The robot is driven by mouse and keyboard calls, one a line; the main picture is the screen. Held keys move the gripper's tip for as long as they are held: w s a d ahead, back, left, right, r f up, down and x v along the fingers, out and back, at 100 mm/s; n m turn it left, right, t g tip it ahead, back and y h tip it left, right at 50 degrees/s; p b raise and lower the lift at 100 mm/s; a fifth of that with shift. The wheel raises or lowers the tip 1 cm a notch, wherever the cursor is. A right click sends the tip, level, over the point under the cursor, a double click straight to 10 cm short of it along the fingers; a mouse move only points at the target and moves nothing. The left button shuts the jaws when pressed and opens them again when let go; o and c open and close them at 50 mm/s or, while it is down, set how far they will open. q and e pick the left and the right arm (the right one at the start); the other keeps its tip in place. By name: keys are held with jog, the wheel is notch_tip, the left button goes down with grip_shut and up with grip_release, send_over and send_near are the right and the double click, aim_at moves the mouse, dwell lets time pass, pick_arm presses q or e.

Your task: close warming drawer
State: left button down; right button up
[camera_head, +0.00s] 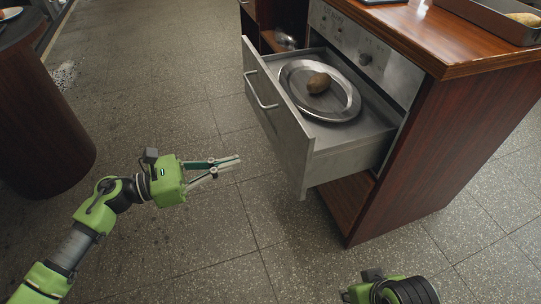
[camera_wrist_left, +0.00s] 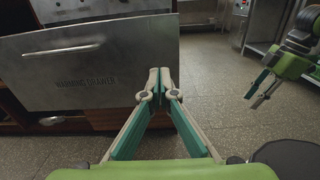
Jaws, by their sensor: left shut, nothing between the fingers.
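The warming drawer (camera_head: 290,140) is pulled open from the wooden counter in the head view. A metal plate with a brown potato (camera_head: 319,83) lies inside it. The drawer's grey front with its bar handle (camera_head: 261,92) faces my left gripper. In the left wrist view the drawer front (camera_wrist_left: 100,75) shows the words "WARMING DRAWER". My left gripper (camera_head: 238,160) is shut and empty, in front of the drawer front and apart from it. The right gripper (camera_wrist_left: 258,97) shows at the right of the left wrist view; in the head view only part of the right arm shows.
The wooden counter (camera_head: 430,130) stands around the drawer, with a metal tray (camera_head: 490,22) on top. A round dark wooden table (camera_head: 40,120) stands at the left. The tiled floor (camera_head: 190,90) between them is clear.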

aim_at(298, 146)
pick_arm(q)
jog(key=x, duration=1.4)
pick_arm(e)
jog(key=shift+r, duration=0.25)
pick_arm(q)
jog(key=shift+a, duration=0.1)
